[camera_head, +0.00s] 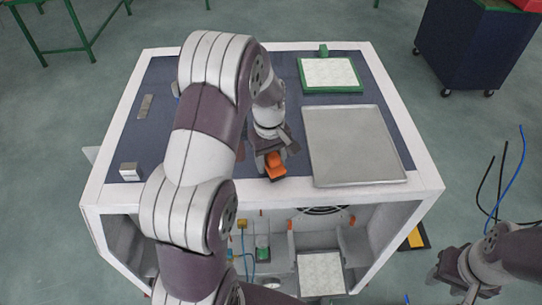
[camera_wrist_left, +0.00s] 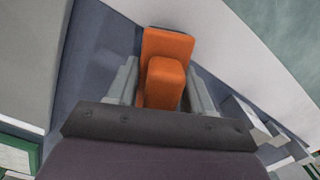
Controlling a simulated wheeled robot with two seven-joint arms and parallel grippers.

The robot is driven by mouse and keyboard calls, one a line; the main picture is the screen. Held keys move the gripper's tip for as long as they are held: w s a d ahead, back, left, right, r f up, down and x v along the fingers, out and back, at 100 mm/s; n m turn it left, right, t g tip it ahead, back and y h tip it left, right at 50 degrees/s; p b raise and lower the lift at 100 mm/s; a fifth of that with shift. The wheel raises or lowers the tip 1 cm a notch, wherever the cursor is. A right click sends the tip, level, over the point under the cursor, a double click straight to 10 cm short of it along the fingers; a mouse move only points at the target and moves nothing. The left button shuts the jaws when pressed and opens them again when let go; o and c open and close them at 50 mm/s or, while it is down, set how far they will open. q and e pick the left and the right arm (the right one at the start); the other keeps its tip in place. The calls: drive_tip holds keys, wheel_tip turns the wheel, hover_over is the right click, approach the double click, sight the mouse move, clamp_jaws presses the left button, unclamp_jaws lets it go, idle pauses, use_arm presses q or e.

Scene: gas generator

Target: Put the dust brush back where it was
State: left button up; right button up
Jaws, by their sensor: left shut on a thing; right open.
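The dust brush shows as an orange block-like body (camera_head: 275,164) near the front edge of the cabinet's dark top, left of the grey panel. My left gripper (camera_head: 268,154) is shut on it from above. In the left wrist view, the orange brush (camera_wrist_left: 166,80) sits between the two grey fingers of my left gripper (camera_wrist_left: 162,88). Its bristles are not visible. I cannot tell whether it touches the top. My right gripper (camera_head: 452,284) is open and empty, low at the right, outside the cabinet.
The white-framed cabinet (camera_head: 425,188) has an open front with parts inside. On its top lie a grey metal panel (camera_head: 353,146), a green-framed filter (camera_head: 330,72) and a small block (camera_head: 129,171). My left arm hides the top's middle.

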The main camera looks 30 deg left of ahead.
use_arm(q)
drive_tip(key=shift+s, duration=0.1)
drive_tip(key=shift+f, duration=0.1)
drive_tip(key=o, duration=1)
drive_tip(key=shift+w+f, duration=0.15)
drive_tip(key=shift+w, duration=0.2)
